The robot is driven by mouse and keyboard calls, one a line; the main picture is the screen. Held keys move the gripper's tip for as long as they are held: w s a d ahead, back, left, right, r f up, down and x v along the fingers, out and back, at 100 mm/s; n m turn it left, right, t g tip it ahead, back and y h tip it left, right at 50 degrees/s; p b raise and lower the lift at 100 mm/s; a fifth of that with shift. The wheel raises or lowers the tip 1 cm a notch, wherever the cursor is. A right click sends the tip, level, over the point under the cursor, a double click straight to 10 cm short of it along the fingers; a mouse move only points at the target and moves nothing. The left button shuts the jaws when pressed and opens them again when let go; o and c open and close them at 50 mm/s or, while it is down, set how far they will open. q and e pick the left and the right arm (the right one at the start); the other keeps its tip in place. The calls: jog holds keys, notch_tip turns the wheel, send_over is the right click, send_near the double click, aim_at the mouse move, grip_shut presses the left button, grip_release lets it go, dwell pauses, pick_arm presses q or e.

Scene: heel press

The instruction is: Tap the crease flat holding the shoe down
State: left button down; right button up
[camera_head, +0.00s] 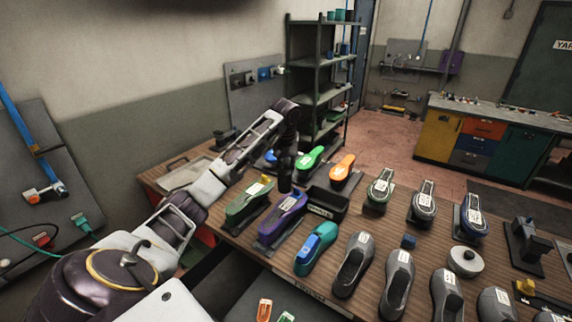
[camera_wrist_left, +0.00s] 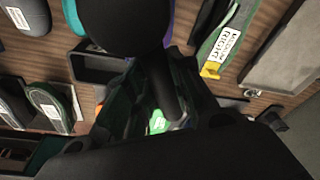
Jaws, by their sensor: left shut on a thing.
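Several shoe-shaped pieces lie on the wooden table (camera_head: 226,242). A purple one (camera_head: 283,217), a green one (camera_head: 247,202) and a blue-teal one (camera_head: 314,248) are nearest my left arm. My left gripper (camera_head: 287,150) is above the table behind the purple piece, shut on a dark tool (camera_head: 285,180) pointing down. In the left wrist view the tool shows a rounded black head (camera_wrist_left: 125,22) and a shaft towards my fingers. Whether the tool touches anything below is unclear. No crease can be made out. My right gripper is out of view.
A black bin (camera_head: 328,204) stands right of the purple piece. Bright green (camera_head: 309,161) and orange (camera_head: 342,168) pieces lie behind it. Grey shoe forms (camera_head: 353,268) fill the front right. A white round item (camera_head: 465,261) sits among them. A shelf rack (camera_head: 320,90) stands behind.

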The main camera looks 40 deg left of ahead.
pick_arm(q)
jog(key=shift+f, duration=0.95)
